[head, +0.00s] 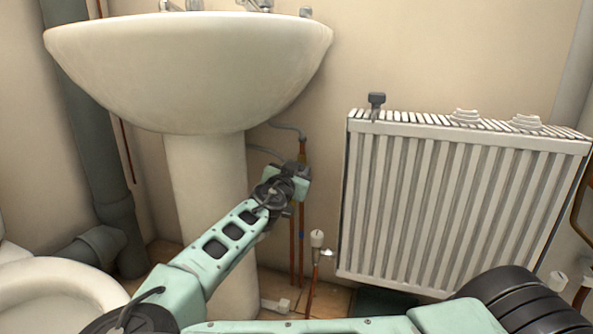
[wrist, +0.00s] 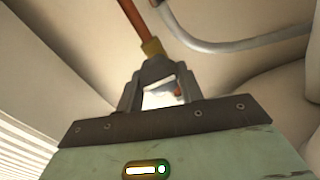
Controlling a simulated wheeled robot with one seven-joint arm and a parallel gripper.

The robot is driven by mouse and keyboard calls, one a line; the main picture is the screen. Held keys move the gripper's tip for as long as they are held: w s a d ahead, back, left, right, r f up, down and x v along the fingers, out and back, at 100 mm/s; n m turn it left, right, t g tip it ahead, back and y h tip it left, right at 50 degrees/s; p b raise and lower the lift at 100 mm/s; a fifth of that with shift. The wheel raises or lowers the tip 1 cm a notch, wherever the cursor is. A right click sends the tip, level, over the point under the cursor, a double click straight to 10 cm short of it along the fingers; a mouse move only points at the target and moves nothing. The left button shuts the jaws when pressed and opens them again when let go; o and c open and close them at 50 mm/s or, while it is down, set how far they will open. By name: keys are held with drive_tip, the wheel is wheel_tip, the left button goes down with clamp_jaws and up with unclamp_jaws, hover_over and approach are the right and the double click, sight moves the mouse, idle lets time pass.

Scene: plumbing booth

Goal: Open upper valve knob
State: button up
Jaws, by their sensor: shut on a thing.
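The upper valve is on the copper pipe beside the sink pedestal, and its knob is mostly hidden by my gripper in the head view. A brass fitting (head: 302,151) shows just above the jaws there. My gripper (head: 301,172) reaches up to the pipe, right of the pedestal. In the wrist view the dark jaws of my gripper (wrist: 160,82) are closed around the valve, directly below the brass fitting (wrist: 153,47) on the copper pipe (wrist: 133,17). A bright patch with a reddish spot shows between the jaws. How far the knob is turned cannot be told.
A white sink (head: 190,70) on its pedestal (head: 205,190) stands left of the pipes. A grey hose (wrist: 235,44) curves beside the jaws.

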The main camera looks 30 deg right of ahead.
drive_tip(key=shift+n+p, duration=0.3)
drive_tip(key=n+p, duration=0.2)
drive_tip(key=shift+r+n, duration=0.15)
drive_tip(key=shift+n, duration=0.15)
drive_tip(key=n+p, duration=0.4)
drive_tip(key=n, duration=0.1)
drive_tip(key=shift+w+a, duration=0.1)
drive_tip(key=shift+a, duration=0.05)
drive_tip(key=n+p, duration=0.3)
drive_tip(key=n, duration=0.2)
drive_tip(key=shift+w+f+n+p, duration=0.1)
drive_tip(key=shift+f+n+p, duration=0.05)
drive_tip(key=shift+n+p, duration=0.7)
drive_tip(key=shift+f+n+p, duration=0.15)
drive_tip(key=shift+n+p, duration=0.4)
drive_tip(key=shift+n, duration=0.5)
drive_tip(key=shift+a+f, duration=0.1)
drive_tip(key=o, duration=1)
drive_tip(key=shift+a, duration=0.1)
